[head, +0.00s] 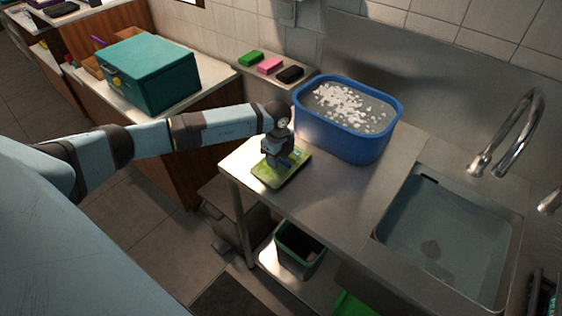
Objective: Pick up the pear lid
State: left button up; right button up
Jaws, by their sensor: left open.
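A flat green and yellow piece, which looks like the pear lid (270,178), lies on the steel counter near its left front corner. My left gripper (278,162) comes from the left and points down right over it. The gripper hides the middle of the lid. Its jaws are open; I cannot tell whether the fingers touch the lid. My right gripper is not in view.
A blue tub (345,145) of water with white foam stands just behind the lid. A steel sink (445,235) with a tap (510,135) is at the right. Green, pink and black sponges (270,66) lie behind. A teal box (150,75) stands left. The counter between lid and sink is clear.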

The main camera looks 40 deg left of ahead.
pick_arm(q)
jog(key=shift+f, duration=0.2)
grip_shut()
jog(key=shift+r, duration=0.15)
notch_tip(320, 180, up, 20)
jog(key=b, duration=0.2)
dwell(0.4)
